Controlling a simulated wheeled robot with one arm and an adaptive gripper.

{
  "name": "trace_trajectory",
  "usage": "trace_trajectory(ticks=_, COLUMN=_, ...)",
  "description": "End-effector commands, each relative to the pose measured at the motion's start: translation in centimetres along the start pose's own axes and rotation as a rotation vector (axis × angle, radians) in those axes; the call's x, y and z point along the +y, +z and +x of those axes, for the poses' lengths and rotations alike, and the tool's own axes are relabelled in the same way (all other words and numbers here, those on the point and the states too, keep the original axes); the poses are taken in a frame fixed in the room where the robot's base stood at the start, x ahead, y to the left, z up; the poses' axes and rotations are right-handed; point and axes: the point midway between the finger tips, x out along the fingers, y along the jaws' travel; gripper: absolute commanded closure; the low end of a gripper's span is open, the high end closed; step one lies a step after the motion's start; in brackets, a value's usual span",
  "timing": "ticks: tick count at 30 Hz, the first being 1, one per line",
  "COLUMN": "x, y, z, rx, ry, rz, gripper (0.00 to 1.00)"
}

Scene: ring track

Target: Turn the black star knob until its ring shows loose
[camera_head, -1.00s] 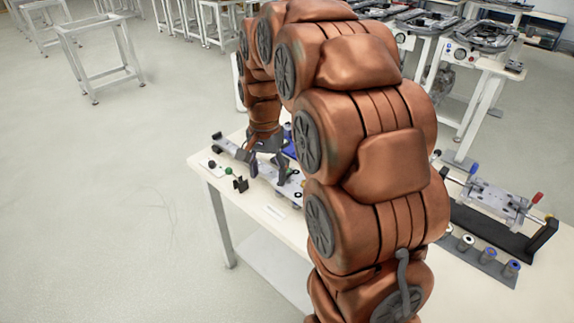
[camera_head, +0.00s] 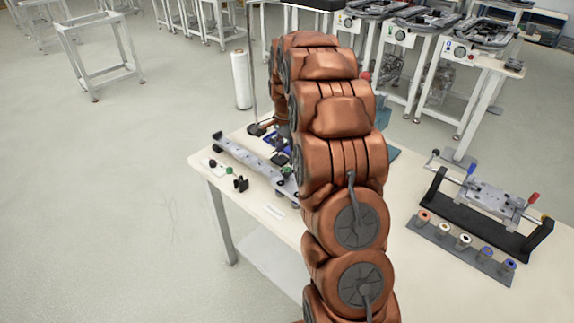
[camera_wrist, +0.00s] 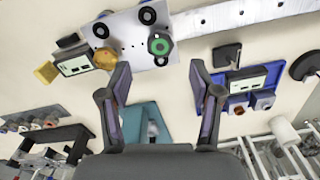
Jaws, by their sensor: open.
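A round black knob with a green ring (camera_wrist: 160,45) sits on the grey metal plate (camera_wrist: 128,38) at the top middle of the wrist view. Its star shape and any marking on the ring are too small to read. My gripper (camera_wrist: 159,72) is open and empty, its two fingers spread apart below the knob in the picture, and the knob appears clear of both. In the head view the long metal fixture (camera_head: 243,159) lies on the table's left part. My gripper is mostly hidden there behind my arm.
In the wrist view, yellow (camera_wrist: 46,72) and orange (camera_wrist: 105,57) knobs stand beside a small display device (camera_wrist: 76,63). A blue tray (camera_wrist: 240,100) holds another device. A black stand (camera_head: 480,215) and a row of coloured-top cylinders (camera_head: 465,240) occupy the table's right side.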

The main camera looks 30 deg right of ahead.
Motion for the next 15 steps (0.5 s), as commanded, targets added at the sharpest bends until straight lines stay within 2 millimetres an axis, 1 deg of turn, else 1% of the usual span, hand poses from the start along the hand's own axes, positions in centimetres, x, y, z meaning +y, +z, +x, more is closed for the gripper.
trace_trajectory(ticks=10, x=0.1, y=0.1, z=4.6, rx=-0.002, ry=0.003, rz=-0.001, gripper=0.36)
trace_trajectory(ticks=12, x=0.0, y=0.1, z=5.3, rx=-0.001, ry=0.002, rz=-0.002, gripper=0.36)
trace_trajectory(ticks=15, x=-0.1, y=0.0, z=5.9, rx=0.001, ry=-0.002, rz=-0.002, gripper=0.36)
